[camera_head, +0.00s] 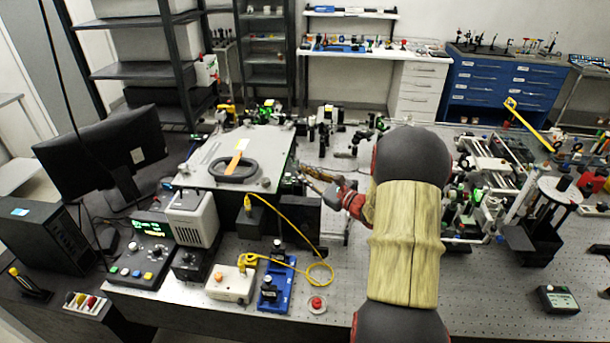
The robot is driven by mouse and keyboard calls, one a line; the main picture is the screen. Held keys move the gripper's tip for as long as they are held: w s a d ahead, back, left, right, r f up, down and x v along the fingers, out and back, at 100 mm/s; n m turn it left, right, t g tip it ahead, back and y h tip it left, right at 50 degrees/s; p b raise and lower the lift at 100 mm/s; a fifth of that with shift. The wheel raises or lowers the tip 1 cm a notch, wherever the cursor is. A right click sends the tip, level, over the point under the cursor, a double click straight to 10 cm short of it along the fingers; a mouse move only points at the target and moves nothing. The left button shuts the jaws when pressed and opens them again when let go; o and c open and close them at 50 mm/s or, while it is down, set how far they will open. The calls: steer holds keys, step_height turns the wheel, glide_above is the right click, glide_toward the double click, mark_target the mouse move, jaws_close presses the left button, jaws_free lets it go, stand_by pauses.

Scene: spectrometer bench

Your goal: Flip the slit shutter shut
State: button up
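The light grey flat-topped box (200,178), which looks like the spectrometer housing, stands on the bench left of centre. A dark oval ring (258,172) with an orange strip (234,160) lies on its top. My gripper (306,177) is at the right side of this box, small in the view, with my arm reaching in from the lower right. I cannot tell whether its fingers are open or touch anything. I cannot make out the slit shutter for certain; the box's right side is seen edge-on and partly behind my gripper.
A white speaker-like box (192,218), a black box (307,218) and a looping yellow cable (290,203) stand in front of the housing. A monitor (105,152) is at left. Crowded optics (490,165) fill the right side. Bare bench (470,290) shows at the front right.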

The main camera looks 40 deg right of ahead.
steer(key=shift+c, duration=1.1)
jaws_close()
steer(key=shift+r+p, duration=0.15)
steer(key=shift+p, duration=0.35)
steer(key=m+g+p, duration=0.2)
steer(key=p, duration=0.4)
steer(key=w+d+m+g+y+p, duration=0.1)
steer(key=m+g+p, duration=0.1)
steer(key=p, duration=0.4)
steer(key=w+d+r+m+g+y+p, duration=0.1)
steer(key=m+p, duration=0.1)
steer(key=p, duration=0.4)
steer(key=shift+d+m+g, duration=0.25)
steer(key=shift+m+g, duration=0.05)
steer(key=shift+g, duration=0.1)
steer(key=shift+f, duration=0.1)
